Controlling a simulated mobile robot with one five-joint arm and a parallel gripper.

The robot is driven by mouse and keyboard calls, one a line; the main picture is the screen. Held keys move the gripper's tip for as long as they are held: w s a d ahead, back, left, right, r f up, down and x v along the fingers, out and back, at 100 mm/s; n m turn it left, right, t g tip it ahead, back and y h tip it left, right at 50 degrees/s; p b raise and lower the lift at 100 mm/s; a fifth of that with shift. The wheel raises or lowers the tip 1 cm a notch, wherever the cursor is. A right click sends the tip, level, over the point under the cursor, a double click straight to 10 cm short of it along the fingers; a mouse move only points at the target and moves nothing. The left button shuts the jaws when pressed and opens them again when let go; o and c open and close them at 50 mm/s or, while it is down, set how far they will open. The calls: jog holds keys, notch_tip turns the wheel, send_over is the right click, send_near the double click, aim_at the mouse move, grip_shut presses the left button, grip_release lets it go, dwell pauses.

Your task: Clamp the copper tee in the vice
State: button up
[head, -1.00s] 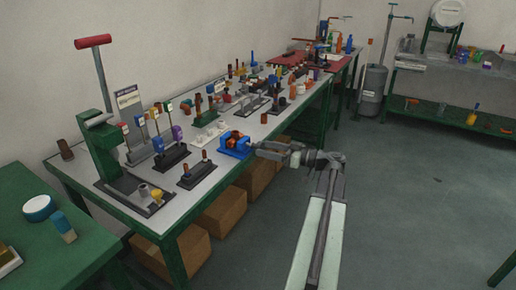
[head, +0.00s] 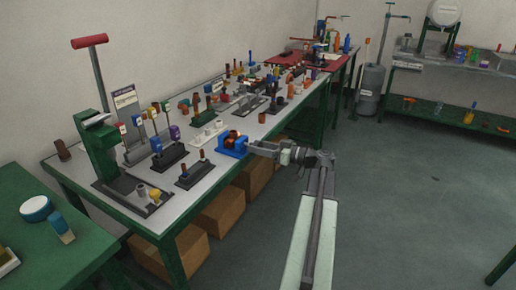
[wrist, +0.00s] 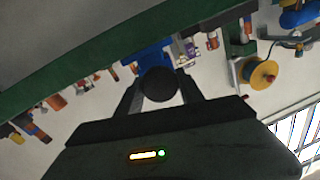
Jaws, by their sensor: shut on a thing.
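The blue vice (head: 231,150) stands at the front edge of the long bench in the head view. The copper tee (head: 236,137) shows as a small orange-brown shape at the vice's jaws; I cannot tell how tightly it sits. My gripper (head: 254,147) is at the vice's right side. In the wrist view my gripper (wrist: 160,88) is shut on a dark round knob (wrist: 159,85), with the blue vice (wrist: 153,57) right behind it. The tee is not clear in the wrist view.
A green arbor press (head: 97,150) with a red handle stands at the bench's left end. Small racks, fittings and tools crowd the bench behind the vice. Cardboard boxes (head: 222,215) lie under it. The floor to the right is open.

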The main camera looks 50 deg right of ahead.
jog(key=m+b, duration=0.1)
jog(key=m, duration=0.5)
jog(key=shift+f+t+b, duration=0.1)
jog(key=shift+t+b, duration=0.2)
jog(key=shift+t, duration=0.1)
jog(key=shift+m+t+b, duration=0.3)
jog(key=shift+m+b, duration=0.15)
jog(key=shift+m, duration=2.45)
jog(key=o, duration=1.4)
jog(key=b+v, duration=0.1)
jog(key=v, duration=0.7)
